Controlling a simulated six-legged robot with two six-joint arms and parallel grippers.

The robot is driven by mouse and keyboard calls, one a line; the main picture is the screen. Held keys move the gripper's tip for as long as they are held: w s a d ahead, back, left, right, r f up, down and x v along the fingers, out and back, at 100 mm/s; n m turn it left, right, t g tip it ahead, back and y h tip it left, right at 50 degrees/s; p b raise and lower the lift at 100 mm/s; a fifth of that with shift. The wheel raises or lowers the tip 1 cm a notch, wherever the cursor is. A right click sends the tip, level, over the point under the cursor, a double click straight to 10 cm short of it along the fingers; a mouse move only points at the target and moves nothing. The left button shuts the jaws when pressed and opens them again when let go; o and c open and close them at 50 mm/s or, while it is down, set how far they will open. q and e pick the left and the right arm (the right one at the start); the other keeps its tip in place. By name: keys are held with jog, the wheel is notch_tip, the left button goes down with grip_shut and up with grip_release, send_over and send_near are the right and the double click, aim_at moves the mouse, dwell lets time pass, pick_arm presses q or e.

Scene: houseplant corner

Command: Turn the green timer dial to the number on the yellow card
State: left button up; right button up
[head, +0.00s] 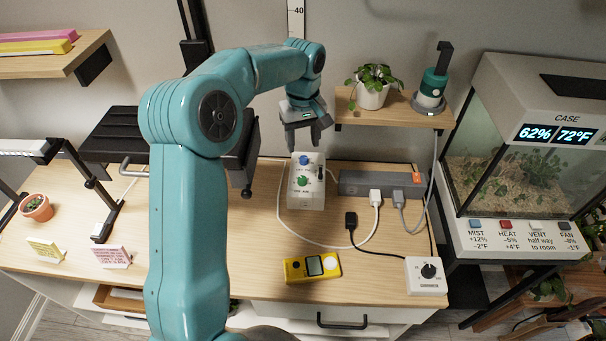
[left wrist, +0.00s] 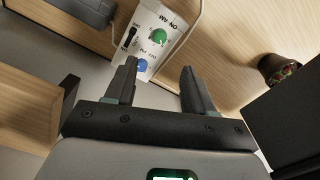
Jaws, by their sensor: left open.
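The white timer box (head: 318,199) stands upright on the wooden counter, with a blue dial (head: 305,160) above a green dial (head: 302,181). The left wrist view also shows the green dial (left wrist: 158,37), beyond my fingertips, and the blue dial (left wrist: 142,66), close to the left finger. My left gripper (head: 304,146) is open and empty, just above the top of the box, its fingers pointing down. The yellow card (head: 45,250) stands at the far left of the counter; its print is too small to read. My right gripper is not in view.
A grey power strip (head: 357,185) with plugs and cables lies right of the box. A yellow meter (head: 312,267) and a white knob box (head: 426,276) sit in front. A pink card (head: 112,257) stands beside the yellow one. A shelf (head: 392,112) bears a potted plant.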

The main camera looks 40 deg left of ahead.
aim_at(302, 178)
pick_arm(q)
jog(key=f, duration=0.9)
jog(key=f+p, duration=0.1)
jog(key=f, duration=0.3)
jog(key=shift+a+f, duration=0.2)
jog(key=shift+a, duration=0.15)
jog(key=shift+w+f, duration=0.15)
jog(key=shift+f, duration=0.05)
jog(key=shift+d+r, duration=0.2)
jog(key=shift+s, duration=0.2)
jog(key=shift+c, duration=0.7)
jog(key=shift+w+f, duration=0.1)
grip_shut()
